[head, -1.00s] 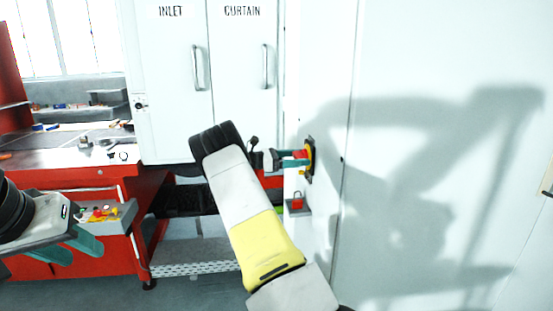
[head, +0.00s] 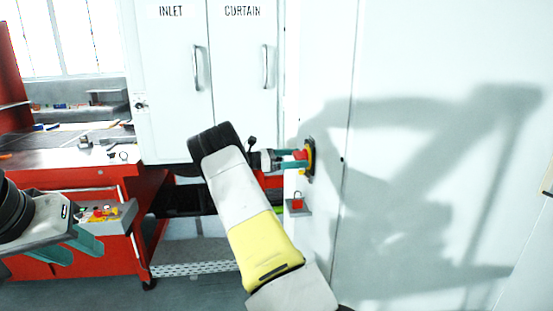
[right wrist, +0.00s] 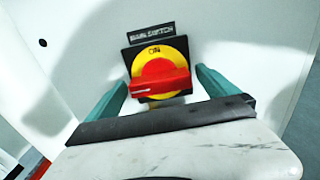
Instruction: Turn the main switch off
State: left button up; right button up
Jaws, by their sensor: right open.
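The main switch is a red handle (right wrist: 160,82) on a round yellow plate (right wrist: 178,52) with a dark backing, under a "MAIN SWITCH" label (right wrist: 152,33). "ON" shows above the handle, which lies roughly crosswise in the right wrist view. In the head view the switch (head: 309,156) is on the white wall panel, seen edge-on. My right gripper (head: 294,158) is open, its teal fingers either side of the handle; in the right wrist view (right wrist: 160,85) gaps show between fingers and handle. My left gripper (head: 75,248) is at the lower left, far from the switch; its finger opening is unclear.
A small shelf with a red padlock (head: 297,201) is just below the switch. White cabinet doors marked INLET and CURTAIN (head: 240,80) stand left of it. The wall to the right is bare.

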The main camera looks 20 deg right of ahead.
jog(key=v, duration=0.7)
dwell(0.3)
